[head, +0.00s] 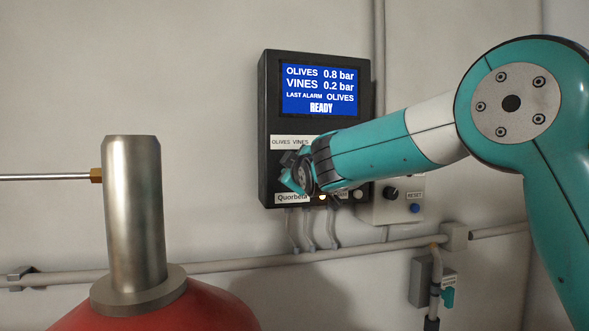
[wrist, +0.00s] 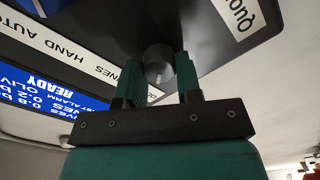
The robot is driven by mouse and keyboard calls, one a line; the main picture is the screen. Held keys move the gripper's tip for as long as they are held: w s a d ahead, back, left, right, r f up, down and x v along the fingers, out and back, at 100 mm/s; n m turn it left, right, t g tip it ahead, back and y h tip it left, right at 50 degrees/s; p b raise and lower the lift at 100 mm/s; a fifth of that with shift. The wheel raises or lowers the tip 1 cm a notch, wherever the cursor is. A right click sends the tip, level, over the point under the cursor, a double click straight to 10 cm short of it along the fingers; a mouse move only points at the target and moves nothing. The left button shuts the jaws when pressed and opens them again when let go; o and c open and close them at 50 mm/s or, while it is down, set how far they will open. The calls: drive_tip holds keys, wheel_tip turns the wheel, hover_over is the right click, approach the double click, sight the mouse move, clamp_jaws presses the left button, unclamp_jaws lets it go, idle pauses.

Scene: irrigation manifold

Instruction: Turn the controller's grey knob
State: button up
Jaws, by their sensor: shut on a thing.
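The controller (head: 269,105) is a black wall box with a blue screen (head: 320,88). The screen reads OLIVES 0.8 bar, VINES 0.2 bar, LAST ALARM OLIVES, READY. My gripper (head: 295,173) is at the lower front of the box and hides the knob in the head view. In the wrist view the grey knob (wrist: 158,57) sits between the two teal fingers of my gripper (wrist: 158,72), which are shut on it. The knob has a pale line on its face.
A small grey box (head: 382,208) with a black knob, a blue button and a RESET label is right of the controller. A metal cylinder on a red tank (head: 135,220) stands at left front. Pipes run along the wall below.

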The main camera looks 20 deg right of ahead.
drive_tip(key=o, duration=0.9)
drive_tip(key=shift+o, duration=0.2)
drive_tip(key=s+b, duration=0.6)
drive_tip(key=s, duration=1.1)
drive_tip(key=shift+s, duration=0.2)
drive_tip(key=s+a+f+m+g+y, duration=0.1)
drive_tip(key=s+a+f+g+y, duration=0.1)
drive_tip(key=s+f+g, duration=0.5)
drive_tip(key=s+a+f+m+g+y, duration=0.1)
drive_tip(key=s+a+f+g, duration=0.15)
drive_tip(key=f, duration=0.95)
drive_tip(key=s+f+m+g, duration=0.1)
drive_tip(key=s+f+g, duration=0.3)
drive_tip(key=s, duration=0.5)
drive_tip(key=s+f+g+y, duration=0.1)
drive_tip(key=s+f+g, duration=0.3)
drive_tip(key=s, duration=0.5)
drive_tip(key=shift+f+m, duration=0.4)
drive_tip(key=shift+f, duration=0.05)
